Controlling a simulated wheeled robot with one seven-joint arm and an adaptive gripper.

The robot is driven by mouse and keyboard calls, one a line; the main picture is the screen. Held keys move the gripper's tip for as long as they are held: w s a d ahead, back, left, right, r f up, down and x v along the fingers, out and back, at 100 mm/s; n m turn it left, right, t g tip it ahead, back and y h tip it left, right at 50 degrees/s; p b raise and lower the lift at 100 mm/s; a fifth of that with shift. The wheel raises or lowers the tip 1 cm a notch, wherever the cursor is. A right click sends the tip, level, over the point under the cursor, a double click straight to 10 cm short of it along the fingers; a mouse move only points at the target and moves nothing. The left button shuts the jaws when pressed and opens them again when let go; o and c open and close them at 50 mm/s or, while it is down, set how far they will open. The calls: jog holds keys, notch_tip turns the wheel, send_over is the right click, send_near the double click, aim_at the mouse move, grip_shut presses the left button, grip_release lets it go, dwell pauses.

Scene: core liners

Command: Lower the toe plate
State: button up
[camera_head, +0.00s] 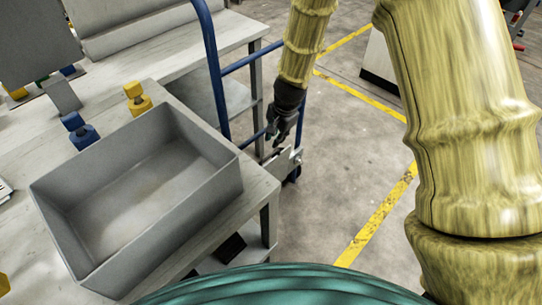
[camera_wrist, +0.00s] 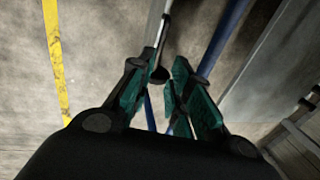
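A blue tubular frame (camera_head: 215,75), apparently a cart or hand truck, stands beside the table. A light metal plate (camera_head: 283,161) shows low on it; I take this for the toe plate, seen nearly edge-on. My gripper (camera_head: 276,136) points down just above the plate, close to the frame. In the wrist view my gripper (camera_wrist: 164,84) has its green-padded fingers apart. A thin grey bar (camera_wrist: 156,38) with a dark end (camera_wrist: 160,75) shows at the gap between the tips; I cannot tell if they touch. A blue tube (camera_wrist: 222,40) runs behind the right finger.
A grey open bin (camera_head: 145,190) stands empty on the table (camera_head: 262,190) at left. A yellow piece (camera_head: 137,98) and a blue piece (camera_head: 80,131) stand beside it. The concrete floor (camera_head: 345,140) right of the frame is clear, with yellow lines (camera_head: 378,222).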

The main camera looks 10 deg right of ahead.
aim_at(270, 155)
jog(key=b+x, duration=0.1)
jog(key=x, duration=0.9)
jog(key=shift+w+f, duration=0.1)
jog(key=shift+f, duration=0.2)
grip_shut()
